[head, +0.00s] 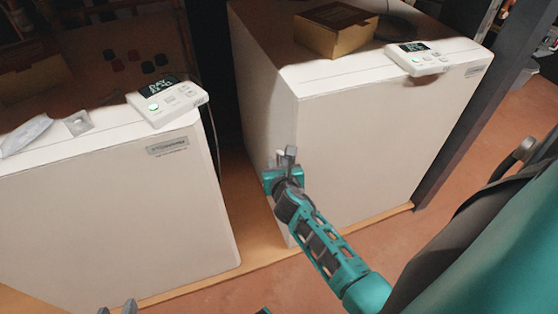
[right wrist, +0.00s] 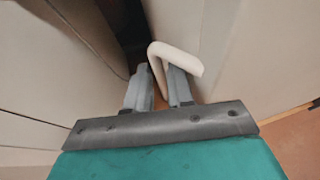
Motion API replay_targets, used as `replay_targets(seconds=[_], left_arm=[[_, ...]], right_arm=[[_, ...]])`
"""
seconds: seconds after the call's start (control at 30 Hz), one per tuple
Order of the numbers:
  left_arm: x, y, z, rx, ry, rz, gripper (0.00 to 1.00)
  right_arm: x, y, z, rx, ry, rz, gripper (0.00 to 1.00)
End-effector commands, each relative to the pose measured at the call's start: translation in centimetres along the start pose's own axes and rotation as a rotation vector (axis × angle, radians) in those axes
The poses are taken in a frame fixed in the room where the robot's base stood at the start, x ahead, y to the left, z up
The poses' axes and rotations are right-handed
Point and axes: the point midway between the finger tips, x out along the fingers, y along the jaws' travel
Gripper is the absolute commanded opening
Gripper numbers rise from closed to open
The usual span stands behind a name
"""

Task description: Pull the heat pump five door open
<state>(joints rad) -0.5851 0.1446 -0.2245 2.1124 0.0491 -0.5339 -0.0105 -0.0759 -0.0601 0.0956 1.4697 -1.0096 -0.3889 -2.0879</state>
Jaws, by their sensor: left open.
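Two white heat pump cabinets stand side by side, a left one (head: 100,215) and a right one (head: 365,135); both fronts look closed. No number is readable, so I cannot tell which is five. My right gripper (head: 287,160) is at the left front edge of the right cabinet. In the right wrist view, a pale bent door handle (right wrist: 180,57) runs down between the fingers of my right gripper (right wrist: 157,85). Whether the fingers press on it is unclear. My left gripper (head: 118,308) is open and empty at the bottom edge, low before the left cabinet.
White control panels sit on the left cabinet (head: 167,101) and the right cabinet (head: 424,57). A cardboard box (head: 336,29) lies on the right cabinet. A narrow dark gap separates the cabinets. A dark post (head: 462,120) stands at right. Orange floor (head: 245,285) is clear in front.

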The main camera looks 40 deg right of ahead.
Motion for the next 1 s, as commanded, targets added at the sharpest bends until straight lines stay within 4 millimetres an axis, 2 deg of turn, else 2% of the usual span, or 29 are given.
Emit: replay_targets(seconds=[0.4,0.63,1.0], left_arm=[[0.09,0.08,-0.05,0.001,0.002,0.002,0.43],[0.1,0.07,-0.14,0.002,0.005,0.002,0.43],[0.11,0.02,-0.18,0.002,0.006,0.001,0.43]], right_arm=[[0.0,0.15,-0.09,0.001,0.0,0.0,0.22],[0.0,0.14,-0.11,0.001,0.0,0.0,0.0],[0.01,0.13,-0.12,0.0,0.0,0.0,0.0]])
